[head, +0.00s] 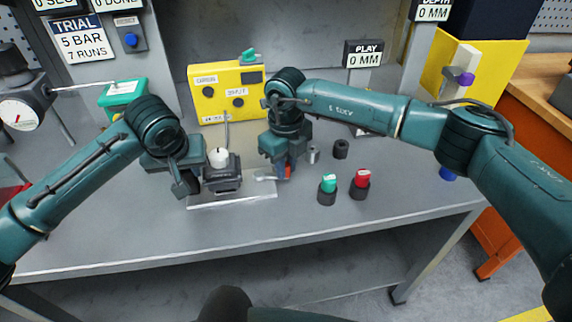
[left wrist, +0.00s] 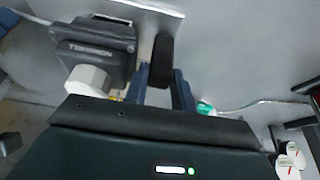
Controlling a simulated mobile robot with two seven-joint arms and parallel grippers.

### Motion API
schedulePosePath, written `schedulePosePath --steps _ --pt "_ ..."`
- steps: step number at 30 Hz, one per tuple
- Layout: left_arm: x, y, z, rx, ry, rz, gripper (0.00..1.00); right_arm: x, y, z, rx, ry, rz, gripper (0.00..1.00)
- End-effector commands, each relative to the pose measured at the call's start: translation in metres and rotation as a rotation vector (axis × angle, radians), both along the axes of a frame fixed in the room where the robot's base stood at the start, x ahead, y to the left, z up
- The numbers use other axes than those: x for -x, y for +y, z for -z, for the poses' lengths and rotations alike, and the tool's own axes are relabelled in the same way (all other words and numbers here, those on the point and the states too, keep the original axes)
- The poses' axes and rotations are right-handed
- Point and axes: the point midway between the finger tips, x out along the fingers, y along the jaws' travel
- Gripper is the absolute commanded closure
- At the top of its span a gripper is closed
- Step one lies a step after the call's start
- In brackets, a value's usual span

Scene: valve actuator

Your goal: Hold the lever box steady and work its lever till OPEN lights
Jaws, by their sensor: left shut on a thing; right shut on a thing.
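The lever box, a dark block with a white cap (head: 219,157), is on a pale base plate (head: 232,199) near the bench front. In the left wrist view the dark block (left wrist: 95,48) bears raised lettering and the white cap (left wrist: 87,83). My left gripper (head: 186,187) is at its left side. The left wrist view shows its fingers (left wrist: 161,88) shut on a black bar (left wrist: 162,60) beside the block. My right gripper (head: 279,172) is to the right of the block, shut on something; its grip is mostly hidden. A small silvery piece (head: 264,178) shows beside it.
A yellow box (head: 226,98) with dark round fittings stands behind; its labels are too small to read surely. Green-topped (head: 328,184) and red-topped (head: 361,180) cylinders stand to the right. A gauge (head: 20,113) is at left. The front right bench is clear.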

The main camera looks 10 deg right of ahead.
Motion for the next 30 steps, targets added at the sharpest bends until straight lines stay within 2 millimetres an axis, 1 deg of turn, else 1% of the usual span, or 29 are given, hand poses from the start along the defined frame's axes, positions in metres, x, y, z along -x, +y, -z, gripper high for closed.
schedulePosePath --steps 1,8,9,17,25,28,30 --pt "0.001 0.001 0.003 -0.004 0.006 -0.001 1.0 -0.001 0.0 -0.001 0.0 -0.002 -0.001 1.0" --pt "0.001 0.001 0.003 -0.004 0.006 -0.001 1.0 -0.001 0.0 -0.001 0.0 -0.002 0.0 1.0" --pt "0.001 0.001 0.003 -0.004 0.006 -0.001 1.0 -0.001 0.0 -0.001 0.0 -0.002 0.0 0.79" --pt "0.001 0.001 0.003 -0.004 0.006 -0.002 1.0 0.0 0.0 0.0 -0.001 -0.002 0.0 0.59" --pt "0.001 0.001 0.003 -0.004 0.006 -0.002 1.0 0.0 0.0 -0.003 -0.001 -0.002 0.0 0.59" --pt "0.001 0.001 0.003 -0.004 0.006 -0.002 1.0 -0.001 0.0 -0.013 -0.001 -0.003 0.0 0.59" --pt "0.001 0.001 0.003 -0.003 0.006 -0.002 1.0 -0.001 0.0 -0.024 -0.002 -0.005 -0.001 0.59"
